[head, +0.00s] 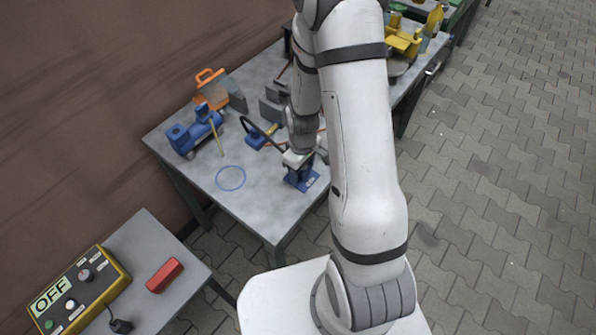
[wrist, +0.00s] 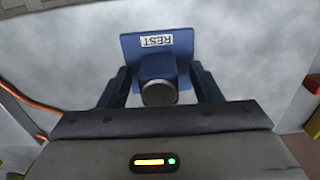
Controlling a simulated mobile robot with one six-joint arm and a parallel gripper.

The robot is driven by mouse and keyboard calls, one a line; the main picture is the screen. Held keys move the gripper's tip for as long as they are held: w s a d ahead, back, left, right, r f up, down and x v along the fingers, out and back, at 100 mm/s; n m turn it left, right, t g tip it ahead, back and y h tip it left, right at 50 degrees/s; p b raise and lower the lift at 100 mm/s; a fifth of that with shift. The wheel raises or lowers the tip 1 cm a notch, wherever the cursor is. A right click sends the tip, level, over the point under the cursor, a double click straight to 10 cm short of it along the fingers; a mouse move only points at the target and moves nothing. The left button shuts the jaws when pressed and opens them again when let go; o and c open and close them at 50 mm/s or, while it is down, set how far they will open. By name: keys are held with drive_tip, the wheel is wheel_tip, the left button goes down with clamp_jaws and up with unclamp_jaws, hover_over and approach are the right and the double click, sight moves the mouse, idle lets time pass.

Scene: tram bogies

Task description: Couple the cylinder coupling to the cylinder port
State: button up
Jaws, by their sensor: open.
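My gripper (wrist: 161,78) is open, with one dark finger on each side of a blue block with a round grey end (wrist: 159,94). Gaps show between the fingers and the block. This piece is at a blue stand labelled REST (wrist: 130,45); I cannot tell for sure whether it is the cylinder coupling. In the head view my gripper (head: 297,158) is down at the blue stand (head: 301,180) near the table's front edge, hiding part of it. A blue machine part (head: 194,132) stands at the table's left, perhaps the cylinder; its port cannot be made out.
A black hose (head: 262,132) curves over the table (head: 205,182) beside a small blue block. A blue ring (head: 230,178) marks bare tabletop. Orange and grey items (head: 212,88) stand behind. A side table holds a yellow OFF box (head: 80,287) and a red block (head: 164,275).

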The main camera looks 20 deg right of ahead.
drive_tip(key=c, duration=1)
drive_tip(key=shift+r, duration=0.15)
wheel_tip(320, 180, up, 10)
drive_tip(key=shift+f, duration=0.1)
idle(0.3)
drive_tip(key=shift+w, duration=0.1)
drive_tip(key=w+f+m, duration=0.2)
drive_tip(key=w+a+f+m, duration=0.1)
drive_tip(key=w+f+m, duration=0.1)
drive_tip(key=w+f, duration=0.1)
drive_tip(key=w+f+m, duration=0.2)
drive_tip(key=m, duration=0.1)
drive_tip(key=shift+w+a+f, duration=0.15)
drive_tip(key=shift+w+f, duration=0.15)
drive_tip(key=shift+f, duration=0.05)
